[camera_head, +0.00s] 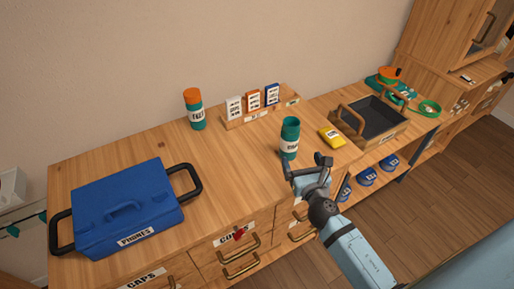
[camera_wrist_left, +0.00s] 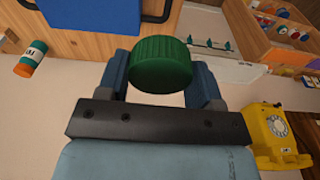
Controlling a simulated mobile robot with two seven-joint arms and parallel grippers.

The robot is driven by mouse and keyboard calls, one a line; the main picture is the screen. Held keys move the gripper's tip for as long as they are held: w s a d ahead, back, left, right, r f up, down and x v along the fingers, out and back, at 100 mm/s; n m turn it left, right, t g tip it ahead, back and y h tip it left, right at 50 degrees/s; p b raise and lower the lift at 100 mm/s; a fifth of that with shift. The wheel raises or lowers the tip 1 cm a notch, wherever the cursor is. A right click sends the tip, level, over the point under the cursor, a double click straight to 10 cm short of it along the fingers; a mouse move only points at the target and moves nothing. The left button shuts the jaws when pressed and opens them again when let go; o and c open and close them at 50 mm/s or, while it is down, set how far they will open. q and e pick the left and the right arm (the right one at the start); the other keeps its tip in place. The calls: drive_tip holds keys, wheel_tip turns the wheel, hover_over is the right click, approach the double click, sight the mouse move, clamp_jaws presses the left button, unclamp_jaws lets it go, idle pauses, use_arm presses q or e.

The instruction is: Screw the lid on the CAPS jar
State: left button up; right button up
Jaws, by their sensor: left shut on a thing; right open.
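A teal jar with a white label (camera_head: 289,140) stands upright on the wooden counter in the head view. Its top looks open and no lid shows on it; its label is too small to read surely. My right gripper (camera_head: 307,165) is open and empty, just in front and to the right of the jar's base; I cannot tell whether it touches. In the left wrist view my left gripper (camera_wrist_left: 160,82) is shut on a green ridged lid (camera_wrist_left: 160,63). My left gripper and the lid are outside the head view.
An orange-lidded jar (camera_head: 194,110) stands further back, left of a card rack (camera_head: 262,117). A yellow packet (camera_head: 332,137) and a wooden tray (camera_head: 362,138) lie right of the teal jar. A blue case (camera_head: 125,208) covers the counter's left. The left wrist view shows a yellow dial phone (camera_wrist_left: 276,135).

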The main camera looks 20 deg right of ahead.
sight(293, 140)
use_arm(q)
drive_tip(key=shift+r+p, duration=0.45)
use_arm(e)
drive_tip(key=x, duration=0.6)
drive_tip(key=shift+w, duration=0.3)
drive_tip(key=shift+d, duration=0.1)
use_arm(q)
drive_tip(key=shift+r, duration=0.1)
use_arm(e)
drive_tip(key=shift+w+d, duration=0.1)
drive_tip(key=shift+w, duration=0.3)
use_arm(q)
drive_tip(key=shift+r, duration=0.1)
use_arm(e)
drive_tip(key=x, duration=0.4)
drive_tip(key=shift+w+d+f, duration=0.1)
drive_tip(key=shift+w+f, duration=0.05)
drive_tip(key=shift+w, duration=0.05)
